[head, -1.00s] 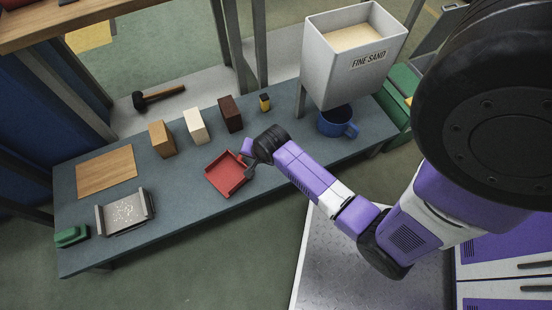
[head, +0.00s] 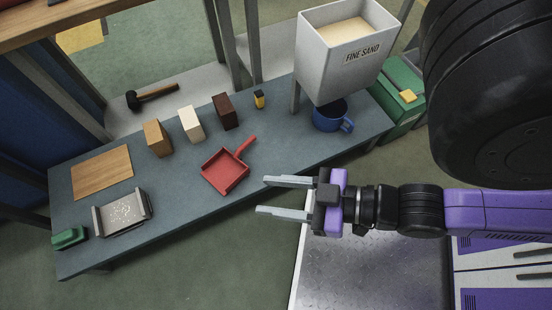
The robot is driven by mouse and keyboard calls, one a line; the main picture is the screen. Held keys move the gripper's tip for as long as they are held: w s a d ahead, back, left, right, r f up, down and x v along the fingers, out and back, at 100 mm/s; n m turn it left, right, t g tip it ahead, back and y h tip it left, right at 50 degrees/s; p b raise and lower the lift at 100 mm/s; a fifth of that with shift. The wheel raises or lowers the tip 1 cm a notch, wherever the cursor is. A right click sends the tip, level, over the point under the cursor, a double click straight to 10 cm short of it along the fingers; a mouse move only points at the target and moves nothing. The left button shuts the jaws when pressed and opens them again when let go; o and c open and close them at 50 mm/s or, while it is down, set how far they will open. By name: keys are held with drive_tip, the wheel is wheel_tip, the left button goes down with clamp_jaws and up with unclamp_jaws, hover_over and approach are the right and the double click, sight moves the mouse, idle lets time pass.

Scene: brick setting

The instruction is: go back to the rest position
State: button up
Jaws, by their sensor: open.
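My gripper (head: 265,195) is open and empty, its two grey fingers pointing left. It hangs in front of the bench's near edge, to the right of the red dustpan (head: 225,172). The dustpan lies on the blue-grey bench (head: 180,206) with its handle pointing up and right, apart from my fingers. My purple and black arm reaches in from the right.
A bin labelled fine sand (head: 346,55) stands over a blue mug (head: 331,116). Orange (head: 157,138), cream (head: 191,124) and dark brown (head: 225,111) blocks line the bench's back. A wooden board (head: 102,172), a metal tray (head: 107,222) and a green item (head: 69,238) are left.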

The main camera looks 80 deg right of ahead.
drive_tip(key=shift+s+a+r, duration=0.1)
drive_tip(key=shift+r, duration=0.3)
drive_tip(key=shift+r, duration=0.1)
wheel_tip(320, 180, up, 14)
drive_tip(key=p, duration=1.4)
drive_tip(key=shift+r+p, duration=0.2)
drive_tip(key=shift+p, duration=0.1)
drive_tip(key=shift+c, duration=0.7)
drive_tip(key=shift+a, duration=0.1)
